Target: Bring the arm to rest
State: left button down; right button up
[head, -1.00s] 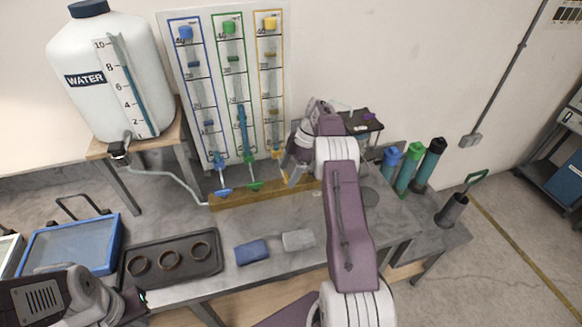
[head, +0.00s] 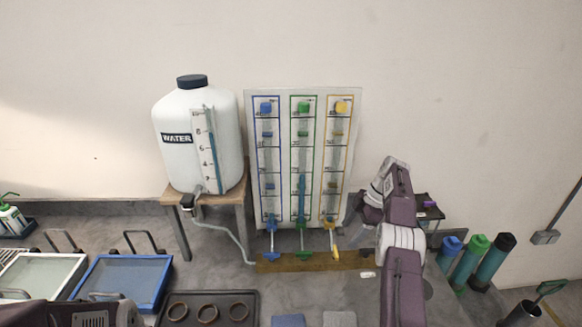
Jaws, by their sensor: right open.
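My right arm reaches up from the lower right, and its open gripper (head: 352,212) is beside the lower right edge of the tube panel (head: 353,130). It is right of the yellow lever (head: 335,254) and looks apart from it, holding nothing I can see. The blue lever (head: 271,252) and green lever (head: 302,253) hang below their columns to the left, above a wooden strip (head: 290,266). A part of my left arm shows at the bottom left; its gripper is out of the picture.
A white water tank (head: 175,155) stands on a wooden stand left of the panel. A dark tray (head: 250,300) with rings and a blue-framed tray (head: 165,272) are at lower left. Capped tubes (head: 465,262) stand right of my arm. The wall above is bare.

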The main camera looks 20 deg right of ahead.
jog(key=w+a+r+n, duration=0.1)
jog(key=w+a+r, duration=0.25)
jog(key=r, duration=0.25)
jog(key=s+a+r+h, duration=0.1)
jog(key=s+a+r, duration=0.3)
jog(key=a, duration=0.4)
jog(key=s+a+r, duration=0.3)
jog(key=s+a, duration=0.1)
jog(key=a, duration=0.3)
jog(key=s+f+m+h, duration=0.1)
jog(key=s+f+m, duration=0.6)
jog(key=s, duration=0.3)
jog(key=s+a+f+m+h, duration=0.1)
jog(key=s+f+m+h, duration=0.1)
jog(key=s+f+m, duration=0.5)
jog(key=s+m, duration=0.2)
jog(key=s, duration=0.1)
jog(key=shift+s+f+m, duration=0.2)
jog(key=shift+s+m, duration=0.05)
jog(key=shift+m, duration=0.05)
